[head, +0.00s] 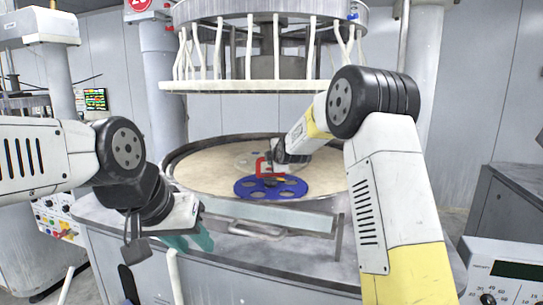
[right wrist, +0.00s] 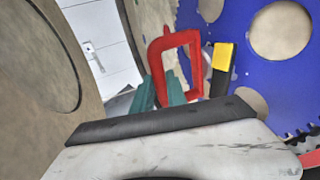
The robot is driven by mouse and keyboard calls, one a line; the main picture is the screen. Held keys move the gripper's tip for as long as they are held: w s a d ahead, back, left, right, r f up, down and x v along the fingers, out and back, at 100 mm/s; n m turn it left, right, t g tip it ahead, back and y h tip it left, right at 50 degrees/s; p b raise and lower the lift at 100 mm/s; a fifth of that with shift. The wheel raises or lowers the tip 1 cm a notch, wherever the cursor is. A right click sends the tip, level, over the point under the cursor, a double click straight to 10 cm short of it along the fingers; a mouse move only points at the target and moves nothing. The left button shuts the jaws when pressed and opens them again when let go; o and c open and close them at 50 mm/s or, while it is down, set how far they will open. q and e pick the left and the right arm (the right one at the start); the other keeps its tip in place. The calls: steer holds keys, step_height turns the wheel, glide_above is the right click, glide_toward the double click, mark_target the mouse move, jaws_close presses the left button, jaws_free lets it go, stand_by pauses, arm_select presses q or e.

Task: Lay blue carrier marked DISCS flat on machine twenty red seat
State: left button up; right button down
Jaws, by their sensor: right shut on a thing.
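The blue carrier (head: 246,187) is a round plate with large holes and a toothed rim. It lies level at the near part of the round tan platen (head: 205,178); whether it touches the platen I cannot tell. A red handle (head: 263,166) rises from it, and no DISCS marking is readable. My right gripper (right wrist: 163,90) has teal fingers shut at the red handle (right wrist: 196,50). The carrier (right wrist: 265,70) fills the right of the wrist view beside a yellow block (right wrist: 222,67). A red toothed edge (right wrist: 311,159) shows at the lower right. My left gripper (head: 190,237) hangs in front of the machine, apart from the carrier.
A ring with white hoses (head: 262,86) hangs above the platen. The machine's grey front ledge (head: 285,215) lies nearer me. A control box with dials (head: 507,270) stands at the lower right.

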steer(key=shift+f, duration=0.3)
stand_by(0.9)
